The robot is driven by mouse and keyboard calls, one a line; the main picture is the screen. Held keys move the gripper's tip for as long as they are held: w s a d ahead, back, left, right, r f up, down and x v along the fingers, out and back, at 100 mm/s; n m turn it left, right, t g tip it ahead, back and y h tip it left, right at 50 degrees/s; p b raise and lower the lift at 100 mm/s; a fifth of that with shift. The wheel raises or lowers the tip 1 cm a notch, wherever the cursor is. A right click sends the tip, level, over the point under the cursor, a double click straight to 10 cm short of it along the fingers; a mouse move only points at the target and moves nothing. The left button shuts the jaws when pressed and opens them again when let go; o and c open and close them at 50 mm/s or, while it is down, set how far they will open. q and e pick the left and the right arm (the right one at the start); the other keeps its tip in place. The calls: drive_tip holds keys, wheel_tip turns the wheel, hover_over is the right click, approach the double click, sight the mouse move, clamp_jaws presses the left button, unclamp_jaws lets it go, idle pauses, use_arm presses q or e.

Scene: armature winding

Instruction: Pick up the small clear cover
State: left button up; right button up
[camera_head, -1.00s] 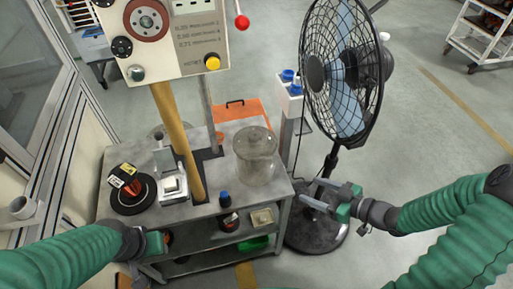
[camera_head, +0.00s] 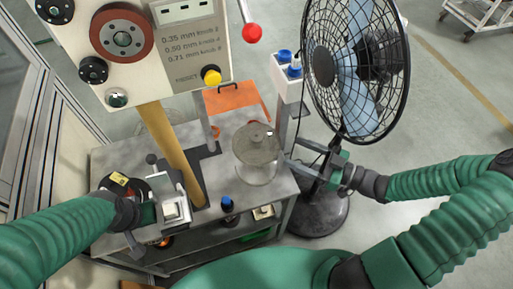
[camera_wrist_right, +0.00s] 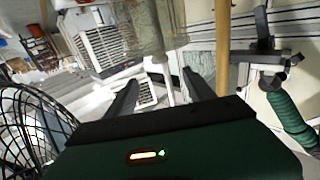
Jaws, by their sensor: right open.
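The small clear cover (camera_head: 257,158) is a see-through, jar-like dome with a round top, standing upright at the right end of the grey cart top. It also shows at the top of the right wrist view (camera_wrist_right: 146,28), beyond the fingers. My right gripper (camera_head: 306,161) is just right of the cover, its fingers pointing at it. In the right wrist view the gripper (camera_wrist_right: 160,80) has its fingers spread with nothing held. My left gripper (camera_head: 148,212) is at the cart's front left, beside a small white-and-metal device (camera_head: 172,206); its fingers are hard to make out.
The black fan (camera_head: 352,65) stands close to the right arm. A winding machine panel (camera_head: 140,45) on a yellow post (camera_head: 168,140) rises left of the cover. A blue-capped bottle (camera_head: 227,204) stands near the cart's front edge. An orange case (camera_head: 235,100) lies behind.

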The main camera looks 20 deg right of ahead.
sight(257, 135)
drive_tip(key=x, duration=0.8)
drive_tip(key=shift+w+a, duration=0.15)
drive_tip(key=shift+w, duration=0.15)
drive_tip(key=x, duration=0.4)
drive_tip(key=shift+w+a, duration=0.3)
drive_tip(key=shift+d, duration=0.1)
clamp_jaws()
drive_tip(key=shift+r, duration=0.1)
